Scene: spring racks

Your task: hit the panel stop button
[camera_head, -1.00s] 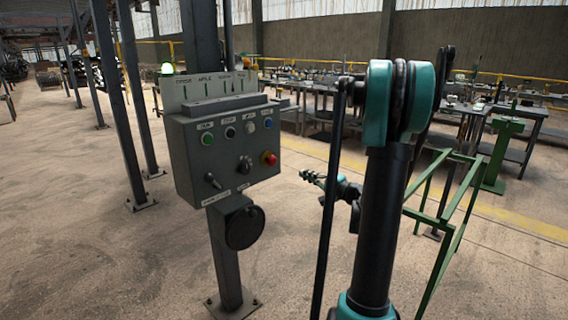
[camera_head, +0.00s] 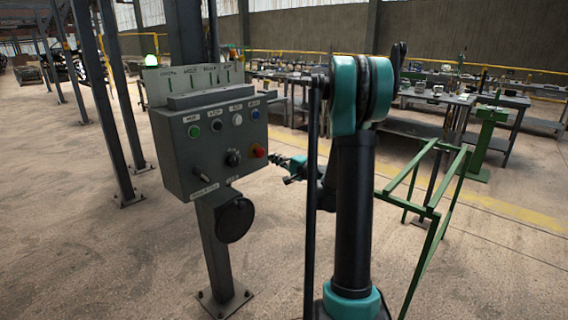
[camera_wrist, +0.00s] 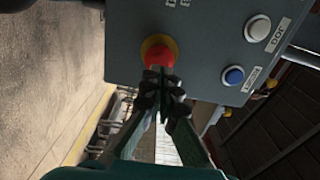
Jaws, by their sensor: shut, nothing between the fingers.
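The grey control box (camera_head: 185,165) stands on a post, with a red mushroom button (camera_head: 259,151) at its lower right. In the wrist view the red button (camera_wrist: 158,52) has a yellow collar. A green button (camera_head: 194,131), a dark button (camera_head: 217,125), a white button (camera_head: 238,119) and a blue button (camera_head: 255,114) form the upper row. My gripper (camera_head: 274,158) is shut and empty, just right of the red button. In the wrist view my gripper's fingertips (camera_wrist: 163,84) overlap the button's lower edge; I cannot tell whether they touch.
The box also has a black knob (camera_head: 233,158), a lever (camera_head: 201,174) and a round black disc (camera_head: 235,220) below. A green frame (camera_head: 435,185) stands right of my arm. Workbenches (camera_head: 435,100) are behind.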

